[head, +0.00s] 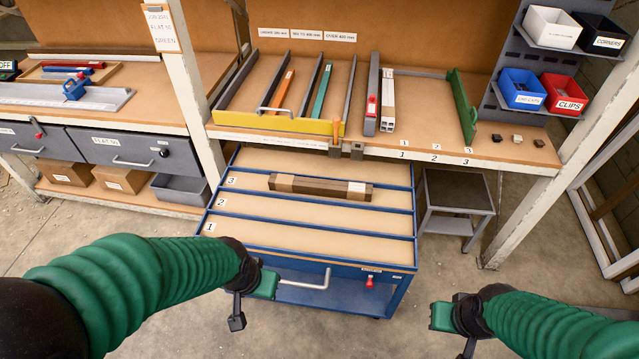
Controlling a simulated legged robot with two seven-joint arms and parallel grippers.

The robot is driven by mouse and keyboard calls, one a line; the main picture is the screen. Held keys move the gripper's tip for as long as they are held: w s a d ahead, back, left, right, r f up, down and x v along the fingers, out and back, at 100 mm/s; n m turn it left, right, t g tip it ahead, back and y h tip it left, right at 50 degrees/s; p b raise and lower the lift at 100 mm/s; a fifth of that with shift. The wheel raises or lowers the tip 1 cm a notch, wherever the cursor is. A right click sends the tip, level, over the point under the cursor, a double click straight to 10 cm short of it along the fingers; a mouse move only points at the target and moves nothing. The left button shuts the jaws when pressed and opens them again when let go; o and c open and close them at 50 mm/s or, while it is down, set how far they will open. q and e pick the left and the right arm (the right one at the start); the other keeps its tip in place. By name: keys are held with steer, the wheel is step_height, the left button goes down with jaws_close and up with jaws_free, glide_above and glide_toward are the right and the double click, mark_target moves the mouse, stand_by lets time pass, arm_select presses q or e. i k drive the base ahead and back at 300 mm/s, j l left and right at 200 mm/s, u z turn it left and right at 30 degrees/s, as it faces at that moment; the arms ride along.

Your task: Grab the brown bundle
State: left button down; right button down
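The brown bundle (330,189) is a long brown bar-shaped pack with a tan band near its left end and a pale label at its right end. It lies flat in the lane marked 3 of the blue cart (404,257). My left gripper (252,299) is in front of the cart's near edge, close to the cart's handle, well short of the bundle. Its fingers look apart and empty. My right gripper (454,333) is right of the cart, low in the picture, also apart and empty.
Behind the cart is a workbench (440,155) with a yellow-fronted rack (290,124) and a white bundle (388,100). A grey stool (457,195) stands right of the cart. Lanes 1 and 2 are empty. A post (555,150) rises at the right.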

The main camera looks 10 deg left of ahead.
mark_target(278, 182)
steer(key=i+j+u, duration=0.2)
steer(key=j, duration=0.35)
steer(key=i+j+u, duration=0.15)
steer(key=i+j, duration=0.35)
steer(key=i+j+u, duration=0.2)
steer(key=i+j, duration=0.15)
steer(key=j, duration=0.15)
